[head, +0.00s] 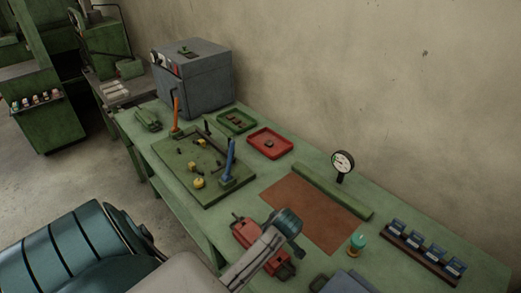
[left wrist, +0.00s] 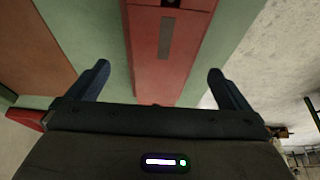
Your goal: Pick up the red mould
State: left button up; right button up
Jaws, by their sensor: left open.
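The red mould (head: 245,232) lies on the green bench near its front edge in the head view, partly hidden under my left arm. In the left wrist view the mould (left wrist: 165,60) is a long red block with a grey strip along its top. My left gripper (left wrist: 158,78) is open, its two dark fingers on either side of the mould with a gap on each side. I cannot tell how far above the mould the fingertips are. My right gripper is not in view.
A brown mat (head: 312,212) lies beside the mould, with a green bar (head: 330,188) and dial gauge (head: 343,163) behind. A teal-topped jar (head: 357,243) and a rack (head: 420,255) stand right. A fixture plate (head: 208,187) and red tray (head: 262,153) are left.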

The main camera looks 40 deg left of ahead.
pick_arm(q)
jog(key=shift+a+f+p, duration=0.25)
jog(key=shift+f+p, duration=0.05)
jog(key=shift+p, duration=0.1)
jog(key=p+x, duration=0.1)
jog(key=x, duration=0.2)
jog(key=shift+s+a+f, duration=0.1)
jog(key=shift+a+f+p, duration=0.2)
jog(key=shift+f+p, duration=0.15)
jog(key=shift+f, duration=0.1)
jog(key=c, duration=1.7)
jog(key=shift+w+r, duration=0.1)
jog(key=shift+w, duration=0.15)
jog(key=shift+c, duration=1.1)
